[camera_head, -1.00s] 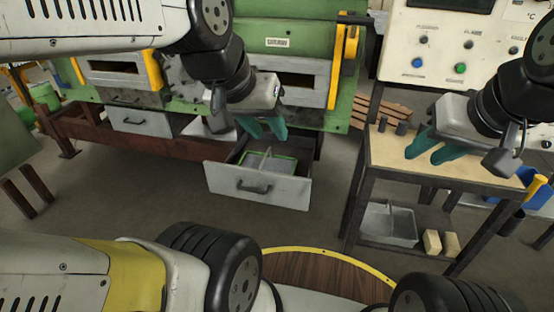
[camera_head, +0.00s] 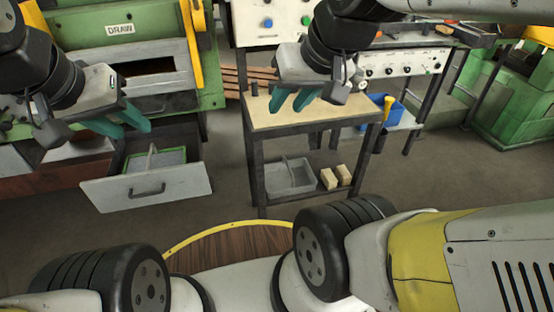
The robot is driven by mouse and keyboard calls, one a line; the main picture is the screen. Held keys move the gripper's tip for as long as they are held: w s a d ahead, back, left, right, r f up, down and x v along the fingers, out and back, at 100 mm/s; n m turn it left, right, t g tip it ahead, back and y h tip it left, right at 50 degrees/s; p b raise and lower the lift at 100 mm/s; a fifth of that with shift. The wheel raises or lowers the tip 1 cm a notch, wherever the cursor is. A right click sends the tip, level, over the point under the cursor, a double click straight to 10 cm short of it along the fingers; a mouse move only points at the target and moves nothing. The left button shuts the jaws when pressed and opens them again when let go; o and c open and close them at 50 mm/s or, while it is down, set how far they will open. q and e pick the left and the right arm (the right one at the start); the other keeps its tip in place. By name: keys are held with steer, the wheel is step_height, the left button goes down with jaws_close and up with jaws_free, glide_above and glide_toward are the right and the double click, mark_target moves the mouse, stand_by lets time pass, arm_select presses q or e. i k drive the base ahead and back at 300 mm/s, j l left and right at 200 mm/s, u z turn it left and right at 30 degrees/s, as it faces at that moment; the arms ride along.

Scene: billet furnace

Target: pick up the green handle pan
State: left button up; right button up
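A grey pan (camera_head: 172,158) with a green edge and a raised middle divider lies in an open drawer (camera_head: 150,190) under the green furnace. I cannot make out its handle clearly. My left gripper (camera_head: 122,121) has teal fingers spread apart, empty, and appears above the left part of the drawer. My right gripper (camera_head: 293,101) has its teal fingers apart and empty, in front of or above the wooden-topped table (camera_head: 335,112). A second grey divided pan (camera_head: 290,177) sits on the table's lower shelf, with no green seen on it.
Two pale blocks (camera_head: 335,178) lie beside the shelf pan. A blue bin (camera_head: 383,108) stands right of the table, near a control panel (camera_head: 405,64). The floor between drawer and table is clear. A green machine (camera_head: 515,105) stands at far right.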

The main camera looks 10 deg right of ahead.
mark_target(165, 158)
steer(key=i+j+u, duration=0.15)
steer(key=u, duration=0.25)
steer(key=i+u, duration=0.75)
steer(key=k+j, duration=0.05)
steer(key=k, duration=0.05)
